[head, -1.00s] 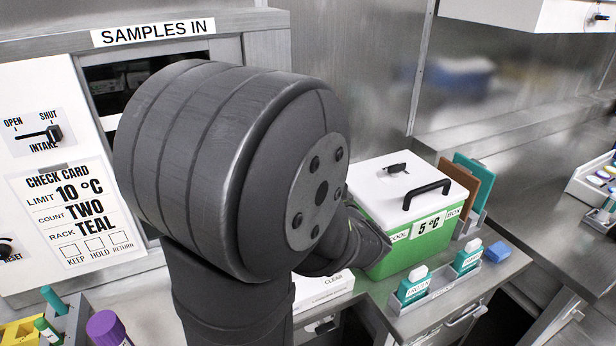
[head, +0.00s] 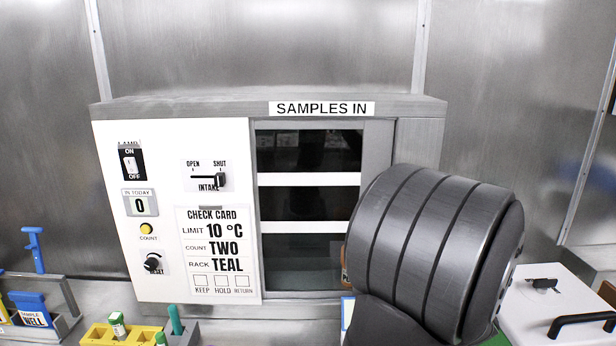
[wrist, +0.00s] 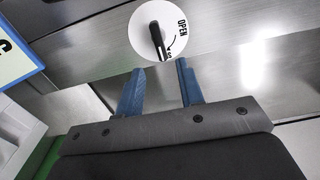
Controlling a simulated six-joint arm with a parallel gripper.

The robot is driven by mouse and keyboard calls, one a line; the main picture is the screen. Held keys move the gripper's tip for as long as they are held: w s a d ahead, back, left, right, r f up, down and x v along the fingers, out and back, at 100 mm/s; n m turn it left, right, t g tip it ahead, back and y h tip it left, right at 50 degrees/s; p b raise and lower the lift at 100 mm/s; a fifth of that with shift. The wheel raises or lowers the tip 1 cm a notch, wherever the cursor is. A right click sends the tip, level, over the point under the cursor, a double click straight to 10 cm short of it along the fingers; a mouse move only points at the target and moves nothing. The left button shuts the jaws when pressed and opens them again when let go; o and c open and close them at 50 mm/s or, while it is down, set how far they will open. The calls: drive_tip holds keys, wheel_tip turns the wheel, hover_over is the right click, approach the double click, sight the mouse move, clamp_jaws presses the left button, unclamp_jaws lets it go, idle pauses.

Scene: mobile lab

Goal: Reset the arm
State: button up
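My gripper (wrist: 158,84) shows in the wrist view with two blue fingers apart and nothing between them. Beyond the fingertips is a round white dial marked OPEN with a dark handle (wrist: 155,36), on a metal surface. The gripper itself is not visible in the head view, where a thick dark link of my arm stands at the right and covers part of the SAMPLES IN cabinet (head: 420,108).
The cabinet's white panel (head: 112,235) carries an INTAKE lever (head: 219,180) at SHUT, a lamp switch (head: 131,164), a counter reading 0 (head: 140,203) and a check card (head: 218,285). A yellow rack (head: 97,336) stands front left. A white-lidded box (head: 548,297) stands at right.

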drive_tip(key=w, duration=0.8)
drive_tip(key=shift+s, duration=0.1)
